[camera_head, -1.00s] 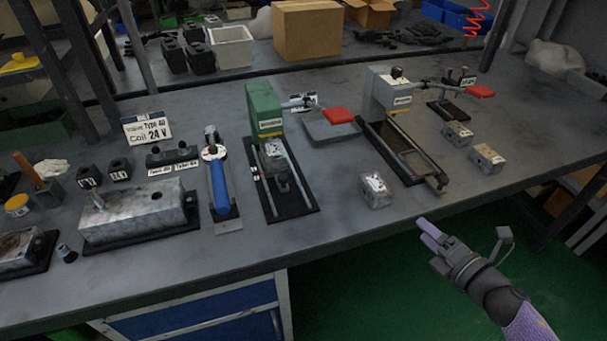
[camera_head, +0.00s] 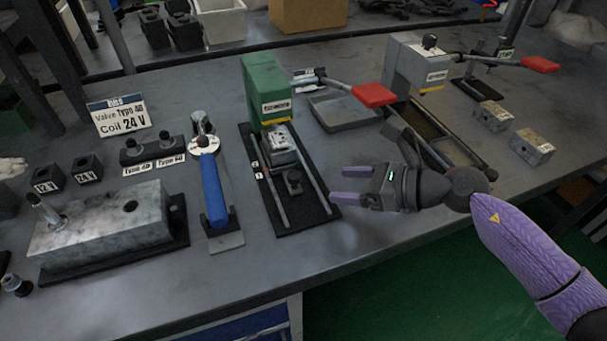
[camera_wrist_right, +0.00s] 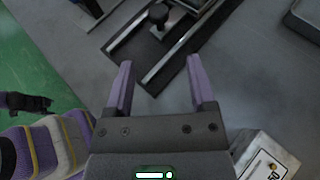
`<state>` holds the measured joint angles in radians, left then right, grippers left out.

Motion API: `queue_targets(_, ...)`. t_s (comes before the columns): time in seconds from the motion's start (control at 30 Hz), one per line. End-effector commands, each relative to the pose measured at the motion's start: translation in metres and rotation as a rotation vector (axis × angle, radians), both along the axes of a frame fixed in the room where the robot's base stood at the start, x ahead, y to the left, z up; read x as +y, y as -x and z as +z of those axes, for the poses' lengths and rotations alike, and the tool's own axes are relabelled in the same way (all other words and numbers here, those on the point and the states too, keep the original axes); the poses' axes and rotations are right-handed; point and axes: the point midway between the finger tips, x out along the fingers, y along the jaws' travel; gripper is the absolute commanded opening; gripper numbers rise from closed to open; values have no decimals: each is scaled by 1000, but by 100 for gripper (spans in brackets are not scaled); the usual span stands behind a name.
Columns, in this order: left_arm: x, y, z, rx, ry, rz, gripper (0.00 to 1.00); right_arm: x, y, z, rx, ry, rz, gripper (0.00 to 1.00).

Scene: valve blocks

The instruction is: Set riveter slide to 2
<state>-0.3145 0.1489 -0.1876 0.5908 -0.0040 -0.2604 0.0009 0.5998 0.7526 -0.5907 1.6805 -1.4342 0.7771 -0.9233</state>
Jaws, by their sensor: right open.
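The green riveter (camera_head: 264,90) stands on the bench on a black base (camera_head: 305,222) with two metal rails. A metal block (camera_head: 281,145) sits under its head, and a dark slide piece with a knob (camera_head: 292,182) lies between the rails in front. Small white marks (camera_head: 256,169) beside the left rail are too small to read surely. The red-handled lever (camera_head: 373,94) points right. My right gripper (camera_head: 338,184) is open and empty, just right of the base, fingers pointing left. In the right wrist view, the rails (camera_wrist_right: 130,32) and knob (camera_wrist_right: 158,14) lie beyond the open fingers (camera_wrist_right: 159,76).
A grey tray (camera_head: 345,113) and a grey press (camera_head: 417,65) are behind my right gripper. Loose metal blocks (camera_head: 532,147) lie at right. A labelled block (camera_wrist_right: 265,158) is close beside my gripper in the wrist view.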

Motion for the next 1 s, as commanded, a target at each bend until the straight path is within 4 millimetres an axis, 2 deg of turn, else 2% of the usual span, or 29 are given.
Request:
queue_targets(0.13, 0, 6, -3, 10, 1, 0, 73, 31, -15, 0, -1, -3, 2, 71)
queue_targets(0.33, -2, 10, -13, 23, 2, 2, 73, 59, -30, -17, 3, -4, -2, 71)
queue_targets(0.5, -3, 7, -16, 24, 1, 4, 73, 69, -36, -20, 2, -1, -2, 71)
queue_targets(0.73, -2, -1, -17, 11, 1, 5, 73, 70, -36, -20, 2, -1, -2, 71)
queue_targets(0.77, -2, -1, -17, 10, 1, 5, 73, 70, -36, -20, 2, -1, -2, 69)
queue_targets(1.0, -2, 0, -17, 12, 1, 5, 73, 70, -36, -20, 2, -1, -2, 18)
